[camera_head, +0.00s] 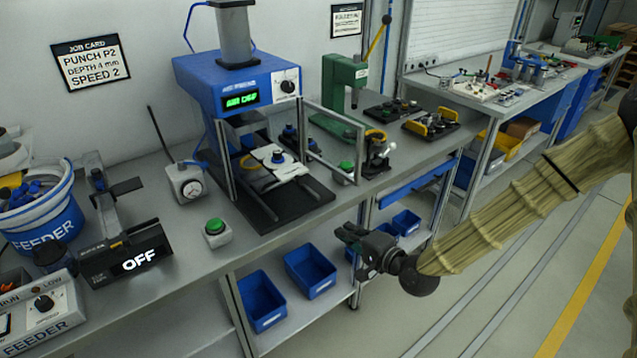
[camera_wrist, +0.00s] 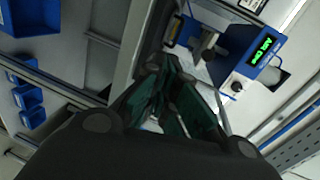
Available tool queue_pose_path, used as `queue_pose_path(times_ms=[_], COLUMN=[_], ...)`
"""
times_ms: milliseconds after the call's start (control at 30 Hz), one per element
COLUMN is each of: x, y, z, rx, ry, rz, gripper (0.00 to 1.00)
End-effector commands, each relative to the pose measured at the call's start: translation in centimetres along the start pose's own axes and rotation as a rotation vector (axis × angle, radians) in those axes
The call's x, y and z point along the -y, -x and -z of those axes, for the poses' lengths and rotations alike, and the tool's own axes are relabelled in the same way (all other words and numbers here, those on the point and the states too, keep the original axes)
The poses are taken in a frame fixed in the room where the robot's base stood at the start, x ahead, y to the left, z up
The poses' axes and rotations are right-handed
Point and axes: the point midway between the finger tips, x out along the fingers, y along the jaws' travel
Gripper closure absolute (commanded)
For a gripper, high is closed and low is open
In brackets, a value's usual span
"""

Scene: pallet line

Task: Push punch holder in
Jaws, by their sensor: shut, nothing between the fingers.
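The blue air press (camera_head: 240,80) stands on the bench against the wall, its green display reading "AIR OFF". It also shows in the wrist view (camera_wrist: 248,50). My gripper (camera_head: 345,232) is in front of the bench edge, right of the base and apart from the press. In the wrist view my gripper (camera_wrist: 168,68) is shut and empty, with green finger pads.
A framed guard (camera_head: 333,140) stands at the press's right side. A green hand press (camera_head: 345,80) and tool trays are at the right. Blue bins (camera_head: 310,272) sit below.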

Motion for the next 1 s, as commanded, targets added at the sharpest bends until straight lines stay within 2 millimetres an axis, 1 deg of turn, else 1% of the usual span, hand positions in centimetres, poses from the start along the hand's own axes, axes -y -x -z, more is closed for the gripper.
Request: queue_pose_path(times_ms=[33, 100, 200, 233, 367, 467, 667, 1000], x=[1.9, 4.0, 6.1, 6.5, 7.4, 7.6, 8.2, 9.3], y=[-0.4, -0.7, -0.8, -0.8, -1.2, -2.1, -4.9, -10.2], z=[1.2, 2.2, 3.2, 3.4, 3.7, 3.6, 3.7, 3.9], rx=[-0.012, -0.018, -0.022, -0.022, -0.021, -0.020, -0.021, -0.021], ry=[-0.023, -0.049, -0.073, -0.078, -0.084, -0.084, -0.082, -0.082], rz=[0.060, 0.121, 0.178, 0.189, 0.207, 0.206, 0.204, 0.204], gripper=[1.00, 1.00, 1.00, 1.00, 1.00, 1.00, 1.00, 1.00])
